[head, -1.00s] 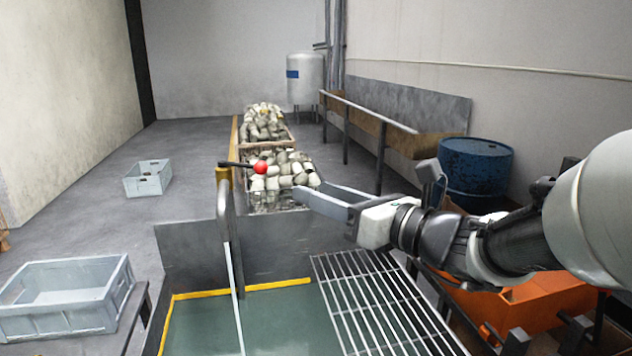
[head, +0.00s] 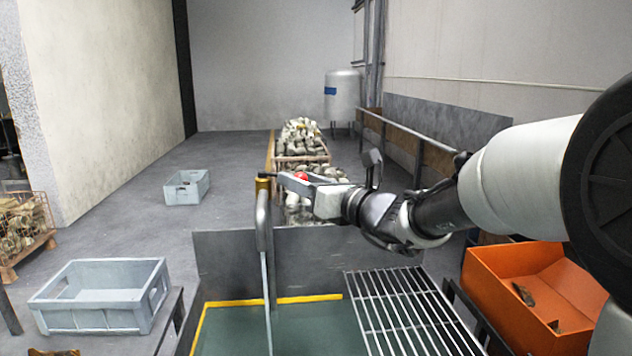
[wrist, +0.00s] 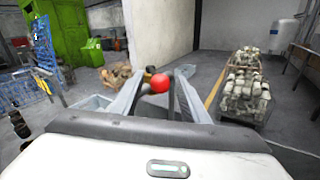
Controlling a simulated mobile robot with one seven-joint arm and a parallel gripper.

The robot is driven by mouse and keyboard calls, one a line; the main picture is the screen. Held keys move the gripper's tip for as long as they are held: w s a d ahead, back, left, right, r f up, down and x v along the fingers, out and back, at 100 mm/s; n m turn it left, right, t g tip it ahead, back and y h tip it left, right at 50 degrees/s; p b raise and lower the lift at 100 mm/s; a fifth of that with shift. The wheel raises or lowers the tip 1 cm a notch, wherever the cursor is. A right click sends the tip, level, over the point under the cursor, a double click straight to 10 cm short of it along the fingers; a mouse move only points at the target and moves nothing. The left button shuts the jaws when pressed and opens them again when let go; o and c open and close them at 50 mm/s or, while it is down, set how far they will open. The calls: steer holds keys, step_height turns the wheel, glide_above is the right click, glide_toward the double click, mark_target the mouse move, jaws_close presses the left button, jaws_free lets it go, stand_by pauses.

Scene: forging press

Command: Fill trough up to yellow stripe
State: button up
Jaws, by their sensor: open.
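The trough (head: 240,332) is at the bottom of the head view, with a green surface and a yellow stripe (head: 308,298) along its back and left edges. I cannot tell how deep the green lies. A grey pipe (head: 264,225) with a brass-coloured top stands at its back. A thin pale line runs down from the pipe; I cannot tell if it is water. A red knob (head: 301,176) is by the pipe top. My gripper (head: 292,182) is open there. In the wrist view the knob (wrist: 160,83) shows between the two fingers, contact unclear.
A metal grating (head: 405,315) covers the right of the trough. A dark back panel (head: 330,262) rises behind it. A grey crate (head: 100,320) stands left, an orange bin (head: 530,285) right. Filled crates (head: 300,160) stand behind. Floor at the left (head: 130,220) is largely clear.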

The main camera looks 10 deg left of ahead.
steer(key=shift+w+a, duration=0.25)
jaws_close()
steer(key=shift+r, duration=0.1)
